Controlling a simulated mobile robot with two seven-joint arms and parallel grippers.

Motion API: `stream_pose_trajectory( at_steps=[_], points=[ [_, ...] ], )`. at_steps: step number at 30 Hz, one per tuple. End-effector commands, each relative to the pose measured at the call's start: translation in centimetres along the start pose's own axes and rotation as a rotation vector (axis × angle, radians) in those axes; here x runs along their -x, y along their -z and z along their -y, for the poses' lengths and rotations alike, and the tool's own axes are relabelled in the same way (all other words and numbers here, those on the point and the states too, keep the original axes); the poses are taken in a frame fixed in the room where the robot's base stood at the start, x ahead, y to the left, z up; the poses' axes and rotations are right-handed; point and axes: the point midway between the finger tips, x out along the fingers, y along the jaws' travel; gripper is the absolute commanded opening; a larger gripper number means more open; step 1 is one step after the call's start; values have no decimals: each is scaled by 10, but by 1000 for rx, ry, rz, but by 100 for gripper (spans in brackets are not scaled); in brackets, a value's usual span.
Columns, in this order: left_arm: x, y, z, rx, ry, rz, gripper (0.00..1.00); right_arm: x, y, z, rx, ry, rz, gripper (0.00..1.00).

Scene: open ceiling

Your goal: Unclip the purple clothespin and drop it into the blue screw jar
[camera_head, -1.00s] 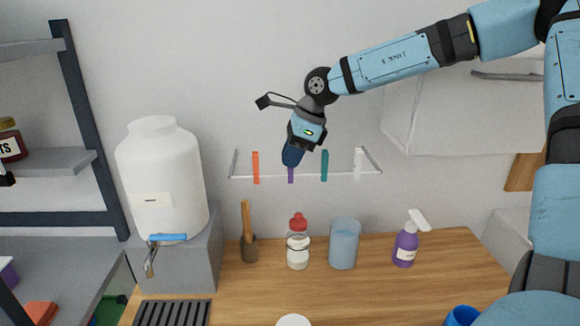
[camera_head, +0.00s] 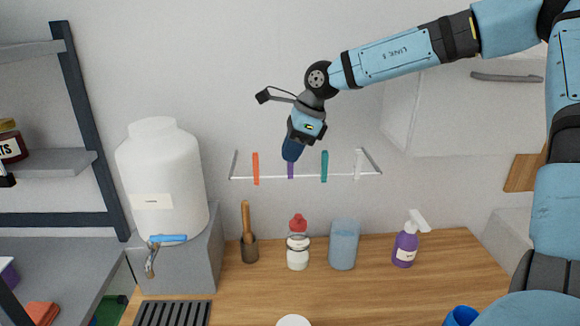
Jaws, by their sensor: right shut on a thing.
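The purple clothespin (camera_head: 290,171) is upright at the wire line (camera_head: 342,174) on the back wall, its lower end just crossing the line. My right gripper (camera_head: 291,160) comes down from above and is shut on its upper end, which the fingers hide. Whether the pin still grips the line is too small to tell. A deep blue round container (camera_head: 460,316), likely the blue screw jar, is cut off at the bottom right edge; its opening and contents are unclear. My left gripper does not show.
An orange clothespin (camera_head: 255,168) hangs to the left; teal (camera_head: 324,166) and white (camera_head: 359,164) ones hang to the right. The wooden counter's front is mostly clear.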

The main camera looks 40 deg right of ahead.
Motion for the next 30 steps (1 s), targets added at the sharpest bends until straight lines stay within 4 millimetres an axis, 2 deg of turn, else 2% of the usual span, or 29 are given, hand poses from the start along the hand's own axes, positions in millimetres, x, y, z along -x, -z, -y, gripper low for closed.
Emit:
stream_pose_trajectory(
  at_steps=[13, 25, 30],
  points=[
    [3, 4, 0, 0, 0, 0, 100, 17, -7, 3, -1, 0, 0, 0],
    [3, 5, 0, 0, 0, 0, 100, 19, -8, 3, 0, 0, 0, 0],
    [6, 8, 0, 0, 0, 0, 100, 27, -10, 3, 0, 0, 0, 0]
  ],
)
